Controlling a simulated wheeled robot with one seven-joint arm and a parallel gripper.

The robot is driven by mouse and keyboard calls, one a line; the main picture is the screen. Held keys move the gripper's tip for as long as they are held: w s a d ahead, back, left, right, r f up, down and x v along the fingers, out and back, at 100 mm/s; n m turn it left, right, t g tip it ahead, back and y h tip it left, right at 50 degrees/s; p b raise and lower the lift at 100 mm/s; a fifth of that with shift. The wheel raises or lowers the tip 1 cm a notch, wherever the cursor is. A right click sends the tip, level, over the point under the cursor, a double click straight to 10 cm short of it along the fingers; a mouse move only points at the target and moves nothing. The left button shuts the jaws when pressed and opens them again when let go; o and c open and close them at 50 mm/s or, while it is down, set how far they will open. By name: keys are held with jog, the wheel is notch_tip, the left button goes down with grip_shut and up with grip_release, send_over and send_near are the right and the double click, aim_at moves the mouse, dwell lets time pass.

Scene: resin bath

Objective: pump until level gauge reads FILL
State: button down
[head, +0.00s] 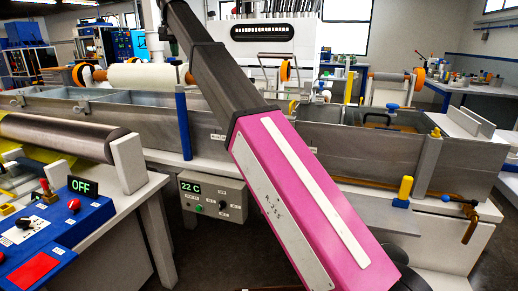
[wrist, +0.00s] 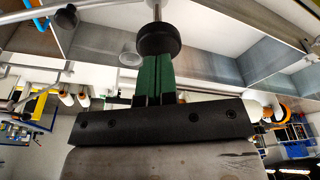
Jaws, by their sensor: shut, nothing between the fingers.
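My gripper (wrist: 157,60) shows in the wrist view with its two green fingers together and nothing between them. A round black knob (wrist: 158,40) on a thin metal rod is right at the fingertips; I cannot tell whether they touch it. I cannot tell for sure that this knob is the pump handle. In the head view my arm crosses the middle and hides part of the metal bath (head: 340,148); my gripper is not clearly seen there. No gauge with a readable FILL mark shows.
A control box (head: 212,197) on the bath's front reads 22 C. A blue panel (head: 60,235) with a sign reading OFF (head: 83,187) stands at the left, beside a large roller (head: 60,136). A yellow handle on a blue base (head: 404,188) stands by the bath at right.

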aim_at(176, 63)
notch_tip(176, 63, down, 6)
jog(key=shift+f, duration=0.15)
jog(key=shift+r, duration=0.75)
notch_tip(176, 63, up, 5)
jog(key=shift+r, duration=0.1)
